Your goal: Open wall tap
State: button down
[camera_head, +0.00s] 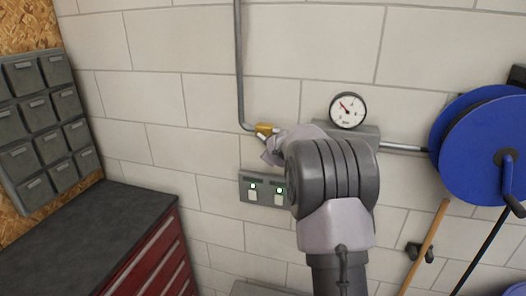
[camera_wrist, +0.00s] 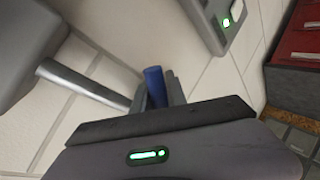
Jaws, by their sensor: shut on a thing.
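The wall tap has a brass body (camera_head: 266,129) at the elbow of a grey pipe on the tiled wall in the head view. Its blue lever (camera_wrist: 155,86) shows in the wrist view between the fingers of my gripper (camera_wrist: 158,100), which is shut on it. In the head view my gripper (camera_head: 268,150) is just below the brass body. My arm hides much of the gripper and the lever there. The brass body cannot be made out in the wrist view.
A pressure gauge (camera_head: 348,110) sits on a grey box right of the tap. A switch panel (camera_head: 262,190) with green lights is below. A blue hose reel (camera_head: 478,145) is at the right. A red drawer cabinet (camera_head: 150,255) stands at the lower left.

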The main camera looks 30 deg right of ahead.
jog(key=shift+s+d+r+n+g+h+b, duration=0.25)
jog(key=shift+r+n+g+h+b, duration=0.1)
jog(key=shift+r+n+g+b, duration=0.2)
jog(key=shift+s+d+r+n+g+h+b, duration=0.25)
jog(key=shift+r+n+g+h+b, duration=0.15)
jog(key=shift+n, duration=0.25)
jog(key=c, duration=1.3)
grip_release()
jog(key=shift+c, duration=0.2)
